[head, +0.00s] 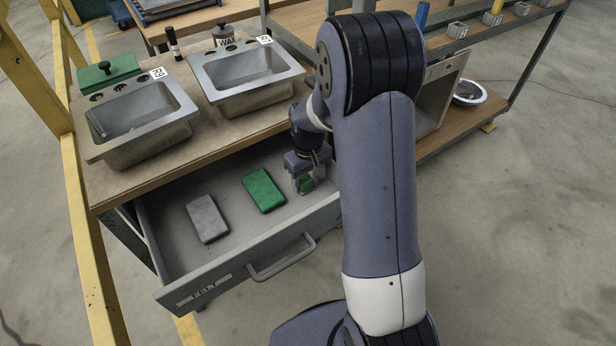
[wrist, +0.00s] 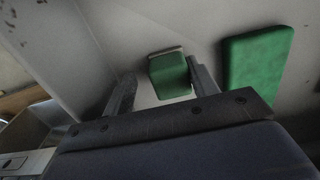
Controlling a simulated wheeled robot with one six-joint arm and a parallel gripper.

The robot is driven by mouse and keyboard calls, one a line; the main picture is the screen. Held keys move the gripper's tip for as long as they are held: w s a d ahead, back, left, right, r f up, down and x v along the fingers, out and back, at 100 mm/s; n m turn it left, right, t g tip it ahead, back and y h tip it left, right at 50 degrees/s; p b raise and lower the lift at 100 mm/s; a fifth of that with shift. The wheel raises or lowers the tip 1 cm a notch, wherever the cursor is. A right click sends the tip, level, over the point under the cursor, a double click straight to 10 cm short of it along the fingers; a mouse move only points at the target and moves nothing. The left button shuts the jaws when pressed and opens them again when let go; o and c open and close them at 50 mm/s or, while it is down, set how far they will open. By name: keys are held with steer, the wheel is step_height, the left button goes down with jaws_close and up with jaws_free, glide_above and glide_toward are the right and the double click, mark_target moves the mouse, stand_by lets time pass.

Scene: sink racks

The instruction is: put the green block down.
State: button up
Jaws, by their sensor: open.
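The small green block (head: 307,184) is inside the open drawer (head: 160,243), towards its right end. In the wrist view the green block (wrist: 169,77) shows between the two fingers with a pale strip along its far edge. My gripper (head: 303,182) reaches down into the drawer around it. In the wrist view my gripper (wrist: 163,88) is open, with a clear gap at the left finger and the right finger close beside the block. Whether the block's underside touches the drawer floor is hard to tell.
A larger flat green slab (head: 263,190), also in the wrist view (wrist: 257,66), lies just left of my gripper. A grey slab (head: 207,219) lies further left. Drawer walls and the bench edge surround my gripper. Two metal sinks (head: 140,152) (head: 246,102) sit on the bench above.

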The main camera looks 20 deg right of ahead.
mark_target(308, 177)
step_height(308, 177, up, 12)
steer(key=p, duration=0.2)
steer(key=shift+r, duration=0.15)
stand_by(0.5)
step_height(308, 177, down, 13)
steer(key=shift+b, duration=1.2)
step_height(308, 177, up, 3)
steer(key=shift+r+p, duration=0.1)
steer(key=shift+p, duration=0.4)
steer(key=shift+r, duration=0.5)
steer(key=shift+f, duration=0.1)
